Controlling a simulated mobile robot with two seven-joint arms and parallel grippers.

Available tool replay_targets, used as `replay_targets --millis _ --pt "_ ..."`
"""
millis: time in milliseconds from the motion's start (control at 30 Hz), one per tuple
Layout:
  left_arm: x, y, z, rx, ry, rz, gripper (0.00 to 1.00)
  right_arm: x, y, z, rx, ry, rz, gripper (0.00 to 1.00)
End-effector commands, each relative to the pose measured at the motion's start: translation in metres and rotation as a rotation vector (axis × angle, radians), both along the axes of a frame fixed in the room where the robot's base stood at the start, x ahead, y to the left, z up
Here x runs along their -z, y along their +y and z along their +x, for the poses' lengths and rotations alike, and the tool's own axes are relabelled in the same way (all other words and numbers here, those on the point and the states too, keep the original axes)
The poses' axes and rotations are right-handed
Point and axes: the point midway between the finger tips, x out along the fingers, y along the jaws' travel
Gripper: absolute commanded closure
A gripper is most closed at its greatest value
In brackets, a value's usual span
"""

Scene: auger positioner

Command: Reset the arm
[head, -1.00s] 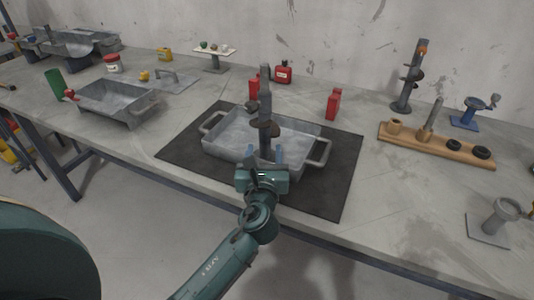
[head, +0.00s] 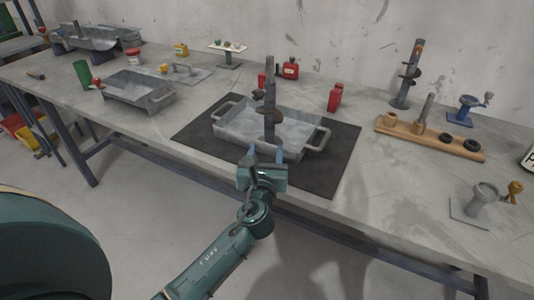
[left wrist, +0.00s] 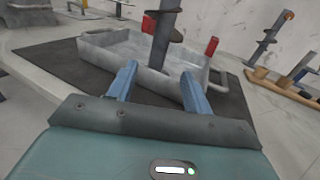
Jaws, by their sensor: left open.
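My left gripper (head: 265,155) is open and empty at the front edge of the black mat, just in front of a grey metal tray (head: 234,130) with two handles. A dark grey auger post (head: 270,97) with brown-black flights stands upright at the tray, beyond the fingers. In the left wrist view the two blue fingers (left wrist: 160,88) are spread apart, with the auger post (left wrist: 162,40) beyond them and touching neither. The grey tray (left wrist: 108,42) lies behind the fingers. The foot of the post is partly hidden in the wrist view. My right gripper is not in view.
The tray sits on a black mat (head: 331,165). A wooden rack (head: 394,128), a second auger on a stand (head: 406,80) and a blue clamp (head: 465,107) are at right. Red bottles (head: 335,97) stand behind. Another tray (head: 133,90) is at left. Bare bench lies between.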

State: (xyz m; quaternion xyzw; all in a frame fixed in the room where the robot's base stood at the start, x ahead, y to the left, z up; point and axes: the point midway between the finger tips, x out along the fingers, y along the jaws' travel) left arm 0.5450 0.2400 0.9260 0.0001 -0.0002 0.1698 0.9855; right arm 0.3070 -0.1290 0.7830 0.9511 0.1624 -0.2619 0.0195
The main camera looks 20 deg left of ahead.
Motion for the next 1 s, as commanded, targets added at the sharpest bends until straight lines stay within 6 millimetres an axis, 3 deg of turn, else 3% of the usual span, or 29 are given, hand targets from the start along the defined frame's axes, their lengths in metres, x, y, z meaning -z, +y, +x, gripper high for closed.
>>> replay_targets --millis 467,567,667,767,1000 --pt "0.000 0.000 0.000 0.000 0.000 -0.002 0.50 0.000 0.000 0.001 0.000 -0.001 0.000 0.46" --pt "0.004 0.003 -0.006 -0.016 0.000 -0.067 0.50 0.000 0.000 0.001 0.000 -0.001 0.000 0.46" --pt "0.017 0.012 -0.023 -0.068 -0.005 -0.280 0.50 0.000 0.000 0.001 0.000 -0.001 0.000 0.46" --pt "0.038 0.023 -0.054 -0.174 -0.017 -0.628 0.50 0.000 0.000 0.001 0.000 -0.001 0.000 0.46" --pt "0.093 0.025 -0.153 -0.623 -0.076 -1.540 0.50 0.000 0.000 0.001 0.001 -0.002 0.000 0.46"
